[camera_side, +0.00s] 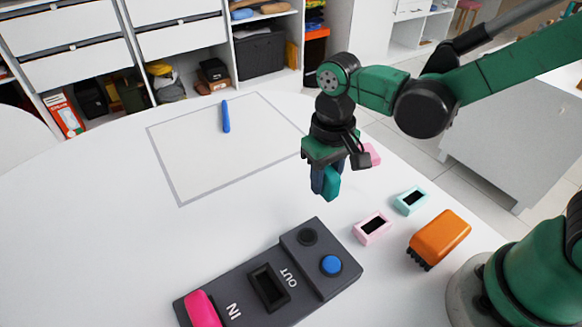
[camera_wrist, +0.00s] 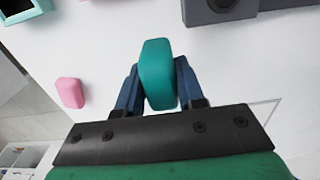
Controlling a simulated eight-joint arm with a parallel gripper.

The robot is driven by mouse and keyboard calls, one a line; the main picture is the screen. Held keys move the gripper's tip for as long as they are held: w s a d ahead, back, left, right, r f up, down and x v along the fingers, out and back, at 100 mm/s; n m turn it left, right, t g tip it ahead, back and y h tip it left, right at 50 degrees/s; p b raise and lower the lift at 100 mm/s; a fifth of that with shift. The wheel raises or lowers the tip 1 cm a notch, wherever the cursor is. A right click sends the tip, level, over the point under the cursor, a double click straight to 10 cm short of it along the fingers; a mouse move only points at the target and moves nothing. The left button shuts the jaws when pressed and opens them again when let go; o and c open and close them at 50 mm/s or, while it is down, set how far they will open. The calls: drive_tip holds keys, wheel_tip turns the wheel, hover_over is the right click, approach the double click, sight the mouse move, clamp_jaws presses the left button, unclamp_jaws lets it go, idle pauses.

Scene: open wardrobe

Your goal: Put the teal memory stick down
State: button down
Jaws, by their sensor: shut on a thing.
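The teal memory stick (camera_side: 332,184) is a rounded block between the two blue fingers of my gripper (camera_side: 323,180). In the wrist view the teal stick (camera_wrist: 158,72) stands out past the fingertips (camera_wrist: 158,88), with one finger on each side of it. My gripper is shut on it and points down over the white table, between the bordered sheet and the small holders. The stick appears to be clear of the table; its exact height is hard to tell. A teal-rimmed holder (camera_side: 411,200) with a dark opening stands to the right.
A pink-rimmed holder (camera_side: 372,228) and an orange block (camera_side: 440,239) stand at right. A pink block (camera_side: 371,155) lies behind my gripper. A dark IN/OUT device (camera_side: 318,262) with a pink piece (camera_side: 203,309) is in front. A grey-bordered sheet (camera_side: 190,160) holds a blue pen (camera_side: 226,116). The left table is clear.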

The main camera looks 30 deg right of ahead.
sight(325, 192)
drive_tip(key=shift+f, duration=1.85)
drive_tip(key=shift+f, duration=0.15)
drive_tip(key=c, duration=0.5)
unclamp_jaws()
drive_tip(key=shift+c, duration=0.2)
drive_tip(key=shift+r, duration=0.2)
wheel_tip(325, 192, up, 12)
drive_tip(key=shift+d+f, duration=0.1)
drive_tip(key=s+d+t, duration=0.2)
drive_tip(key=d+t, duration=0.4)
drive_tip(key=d, duration=0.2)
drive_tip(key=shift+o, duration=0.5)
drive_tip(key=shift+s+d+f+t, duration=0.15)
drive_tip(key=shift+d+t, duration=0.25)
drive_tip(key=shift+t, duration=0.2)
